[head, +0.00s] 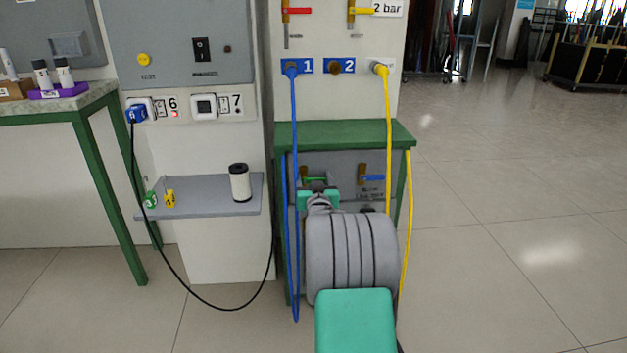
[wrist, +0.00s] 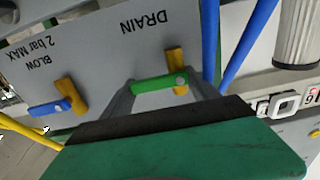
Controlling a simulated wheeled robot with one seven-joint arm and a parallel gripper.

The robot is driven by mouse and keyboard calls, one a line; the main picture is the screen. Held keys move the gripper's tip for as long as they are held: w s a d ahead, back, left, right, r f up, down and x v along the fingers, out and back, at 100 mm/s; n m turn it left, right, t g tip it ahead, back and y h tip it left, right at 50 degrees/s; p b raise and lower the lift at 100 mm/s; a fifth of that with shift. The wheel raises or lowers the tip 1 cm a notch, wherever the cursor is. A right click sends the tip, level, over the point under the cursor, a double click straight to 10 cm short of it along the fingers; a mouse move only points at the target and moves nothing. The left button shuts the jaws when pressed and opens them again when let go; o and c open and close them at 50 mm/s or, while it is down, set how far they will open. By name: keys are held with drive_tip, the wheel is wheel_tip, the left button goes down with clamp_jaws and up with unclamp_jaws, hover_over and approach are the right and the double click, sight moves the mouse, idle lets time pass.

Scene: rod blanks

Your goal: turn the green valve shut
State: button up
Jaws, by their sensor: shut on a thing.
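The green valve handle (wrist: 155,84) sits on a brass body (wrist: 175,62) on a grey panel marked DRAIN, and it lies crosswise to that body. In the head view the green handle (head: 316,180) is small and partly hidden behind my arm, and it looks about level. My gripper (wrist: 162,86) is at the handle, with one grey finger near each end of it, and is shut on it. My gripper also shows in the head view (head: 318,187), where its fingers are hard to make out.
A blue-handled valve (wrist: 52,107), marked BLOW 2 bar MAX, is beside it. A blue hose (head: 294,150) and a yellow hose (head: 388,130) hang close by. A grey shelf (head: 215,197) holds a white cylinder (head: 240,183). A green table top (head: 340,134) is above the panel.

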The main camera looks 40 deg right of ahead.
drive_tip(key=o, duration=1.4)
drive_tip(key=shift+c, duration=0.2)
drive_tip(key=p+v, duration=0.2)
drive_tip(key=v, duration=0.5)
drive_tip(key=shift+s+a, duration=0.3)
